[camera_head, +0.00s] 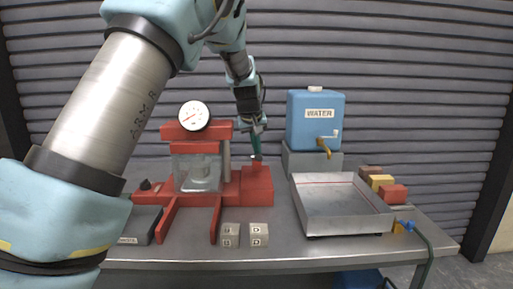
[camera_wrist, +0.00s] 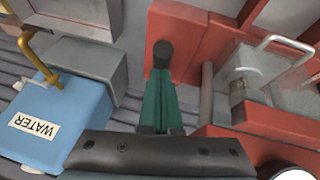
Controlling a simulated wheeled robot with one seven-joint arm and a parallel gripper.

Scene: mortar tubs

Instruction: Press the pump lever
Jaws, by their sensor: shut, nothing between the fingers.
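The red press (camera_head: 183,132) with a round white gauge (camera_head: 194,115) stands on the bench, with a red pump block (camera_head: 257,188) at its right side. My gripper (camera_head: 257,152) is shut and empty, pointing down just above this block. In the wrist view, the green fingers of my gripper (camera_wrist: 161,85) reach toward a dark round knob (camera_wrist: 163,50) over the red block (camera_wrist: 185,22). This knob looks like the end of the pump lever. I cannot tell whether the fingers touch it. The rest of the lever is hidden.
A blue water container (camera_head: 315,130) with a brass tap stands on a grey block at the right. A metal tray (camera_head: 345,216), coloured bricks (camera_head: 393,194) and lettered cubes (camera_head: 259,235) are on the bench (camera_head: 285,250). A clear guard (camera_head: 196,173) fronts the press.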

